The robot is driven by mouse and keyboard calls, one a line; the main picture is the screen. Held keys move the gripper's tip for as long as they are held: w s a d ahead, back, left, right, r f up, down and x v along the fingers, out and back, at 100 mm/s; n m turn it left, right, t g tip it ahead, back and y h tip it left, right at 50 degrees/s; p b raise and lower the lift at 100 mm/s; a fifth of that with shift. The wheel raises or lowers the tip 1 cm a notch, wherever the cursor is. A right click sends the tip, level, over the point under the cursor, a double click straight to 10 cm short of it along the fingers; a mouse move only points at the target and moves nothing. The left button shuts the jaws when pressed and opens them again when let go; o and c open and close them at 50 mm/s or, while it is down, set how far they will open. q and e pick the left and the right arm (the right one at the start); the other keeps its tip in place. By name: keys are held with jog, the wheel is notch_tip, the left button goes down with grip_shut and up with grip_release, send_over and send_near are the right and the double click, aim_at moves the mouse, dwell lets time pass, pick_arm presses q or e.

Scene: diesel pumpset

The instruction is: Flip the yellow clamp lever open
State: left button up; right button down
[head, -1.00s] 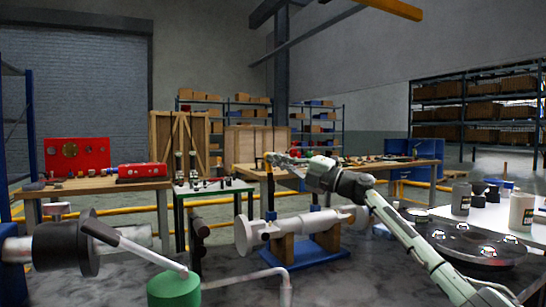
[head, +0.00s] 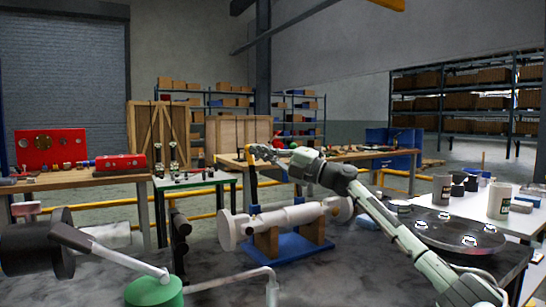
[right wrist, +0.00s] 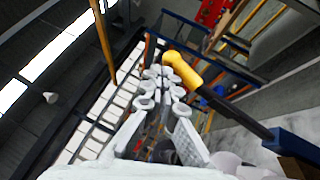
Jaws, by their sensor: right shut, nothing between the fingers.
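The yellow clamp lever (head: 250,158) stands roughly upright in the head view. Its dark shaft rises from a blue block (head: 254,209) on the white pipe. In the right wrist view its yellow grip (right wrist: 183,68) lies just beyond the fingertips, and the black shaft runs down right to the blue block (right wrist: 290,141). My right gripper (head: 262,152), also in the right wrist view (right wrist: 160,74), is shut and empty beside the yellow grip. I cannot tell whether they touch. My left gripper is not in view.
The white pipe (head: 285,219) rests on wooden supports over a blue base (head: 290,248). A green cylinder (head: 154,292) and dark valve parts (head: 35,245) stand at front left. A table with grey cups (head: 498,201) is at right. Workbenches stand behind.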

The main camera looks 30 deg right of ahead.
jog(key=v, duration=1.1)
jog(key=shift+s, duration=0.25)
